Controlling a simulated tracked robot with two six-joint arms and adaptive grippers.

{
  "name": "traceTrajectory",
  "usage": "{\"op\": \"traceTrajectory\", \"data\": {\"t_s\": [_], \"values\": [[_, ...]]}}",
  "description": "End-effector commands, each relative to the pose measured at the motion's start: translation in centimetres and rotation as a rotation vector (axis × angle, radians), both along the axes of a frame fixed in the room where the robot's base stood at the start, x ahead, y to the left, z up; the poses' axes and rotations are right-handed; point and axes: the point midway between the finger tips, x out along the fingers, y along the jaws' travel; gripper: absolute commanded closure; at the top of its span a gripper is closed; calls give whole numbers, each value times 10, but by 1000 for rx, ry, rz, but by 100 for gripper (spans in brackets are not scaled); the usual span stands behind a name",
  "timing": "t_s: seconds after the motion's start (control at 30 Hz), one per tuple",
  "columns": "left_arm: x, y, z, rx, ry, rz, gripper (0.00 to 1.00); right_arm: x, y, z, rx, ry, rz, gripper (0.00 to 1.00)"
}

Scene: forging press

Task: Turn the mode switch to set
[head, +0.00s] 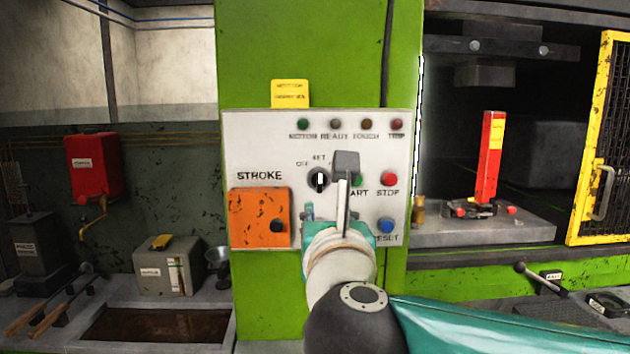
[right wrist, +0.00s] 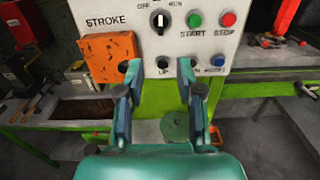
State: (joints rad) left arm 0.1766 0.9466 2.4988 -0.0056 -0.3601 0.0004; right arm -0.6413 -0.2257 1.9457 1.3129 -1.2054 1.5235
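The mode switch (head: 318,180) is a round black knob with a white mark, on the white control panel (head: 240,135). Its mark looks about upright, below the SET label; OFF is to the left. In the right wrist view the switch (right wrist: 160,21) is at the top, with RUN to its upper right. My right gripper (head: 340,185) is in front of the panel, right of and below the switch in the head view, hiding part of the labels. In the right wrist view the gripper (right wrist: 159,72) is open and empty, its fingers below the switch and apart from it. My left gripper is not in view.
Green START (right wrist: 194,19), red STOP (head: 390,180) and blue RESET (head: 386,225) buttons are close to the switch. An orange box (head: 255,205) juts out at the panel's lower left. A red upright block (head: 490,155) stands on the press bed at the right.

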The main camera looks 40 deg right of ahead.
Motion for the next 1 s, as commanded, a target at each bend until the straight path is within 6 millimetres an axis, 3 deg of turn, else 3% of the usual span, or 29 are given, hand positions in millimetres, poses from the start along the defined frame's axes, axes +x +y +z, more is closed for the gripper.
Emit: {"op": "traceTrajectory", "data": {"t_s": [0.27,0.8,1.0], "values": [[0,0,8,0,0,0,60,18,-13,1,27,-11,-4,64],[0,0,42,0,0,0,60,113,-70,2,24,-7,-2,64],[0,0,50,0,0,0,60,136,-83,2,24,-10,0,64]]}}
